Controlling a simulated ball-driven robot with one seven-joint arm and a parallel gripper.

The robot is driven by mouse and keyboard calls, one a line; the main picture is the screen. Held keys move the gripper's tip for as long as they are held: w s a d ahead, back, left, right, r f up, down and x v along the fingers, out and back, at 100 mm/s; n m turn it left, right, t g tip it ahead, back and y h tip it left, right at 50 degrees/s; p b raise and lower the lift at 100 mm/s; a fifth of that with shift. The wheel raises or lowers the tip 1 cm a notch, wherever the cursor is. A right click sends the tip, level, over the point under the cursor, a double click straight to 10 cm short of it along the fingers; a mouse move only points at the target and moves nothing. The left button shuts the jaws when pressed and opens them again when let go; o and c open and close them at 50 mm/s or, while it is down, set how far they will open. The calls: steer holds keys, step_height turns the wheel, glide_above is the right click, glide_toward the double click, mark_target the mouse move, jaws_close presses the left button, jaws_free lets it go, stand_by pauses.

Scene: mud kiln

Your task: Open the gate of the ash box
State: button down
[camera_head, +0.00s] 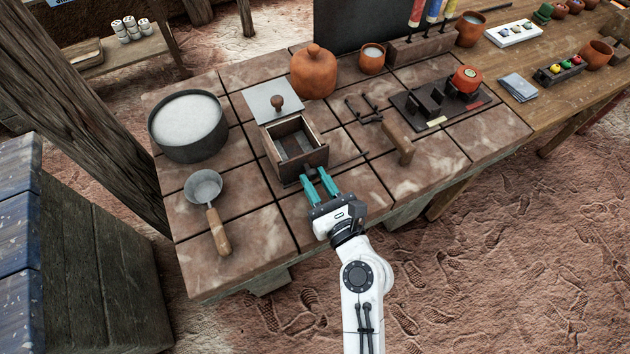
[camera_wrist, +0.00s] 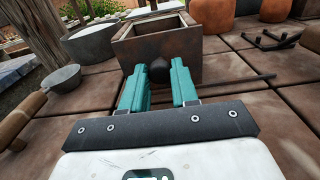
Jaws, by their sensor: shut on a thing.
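The ash box (camera_head: 318,157) is a small brown box with an open top, standing on the tiled table. In the wrist view its front wall (camera_wrist: 190,45) faces me, and a dark round knob (camera_wrist: 160,70) stands out at its front. My gripper (camera_head: 314,175) is low in front of the box. In the wrist view its teal fingers (camera_wrist: 160,75) are on both sides of the knob, shut on it. The fingers hide the lower front in the head view. I see no clear gap in the front wall.
A grey panel with a brown knob (camera_head: 262,100) is behind the box. A thin dark rod (camera_head: 346,161) lies right of it. A white-filled pan (camera_head: 187,150) and a ladle (camera_head: 215,220) stand left. A wooden-handled tool (camera_head: 398,142) lies right. Bare tiles are in front.

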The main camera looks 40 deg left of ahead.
steer(key=w+d, duration=0.1)
steer(key=w, duration=0.2)
steer(key=w+d+b, duration=0.1)
steer(key=w, duration=0.2)
steer(key=w+d, duration=0.2)
steer(key=w, duration=0.1)
steer(key=shift+w, duration=0.4)
steer(key=c, duration=0.9)
jaws_free()
steer(key=shift+o, duration=0.2)
steer(key=shift+d, duration=0.1)
steer(key=v, duration=1)
steer(key=shift+s+d, duration=0.2)
steer(key=shift+d, duration=0.1)
